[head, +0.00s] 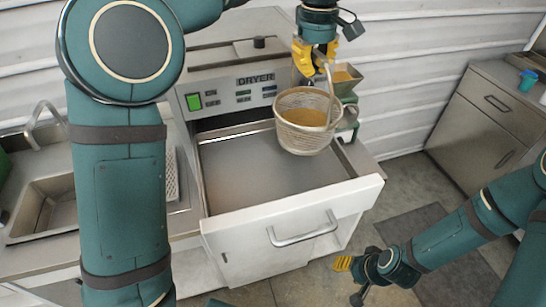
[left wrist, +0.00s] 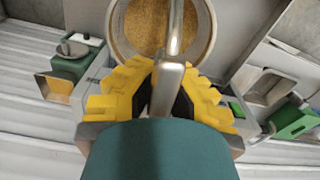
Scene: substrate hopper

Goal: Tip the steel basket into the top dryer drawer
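The steel basket (head: 303,138) hangs over the right part of the open top dryer drawer (head: 245,180). It is roughly upright and has yellow-brown grains (head: 305,117) inside, which also show in the left wrist view (left wrist: 140,25). My left gripper (head: 318,62) is above the basket, its yellow fingers closed around the basket's upright handle (left wrist: 172,75). The drawer is pulled out, and its visible metal floor is bare. My right gripper (head: 350,280) is low, in front and to the right of the drawer, apart from it; its finger opening is unclear.
The dryer's control panel (head: 237,92) with a green screen stands behind the drawer. A green scale-like device with a yellow-filled pan (head: 345,77) stands just behind and right of the basket. A sink (head: 45,208) is at left, a cabinet (head: 488,115) at right. The floor between is open.

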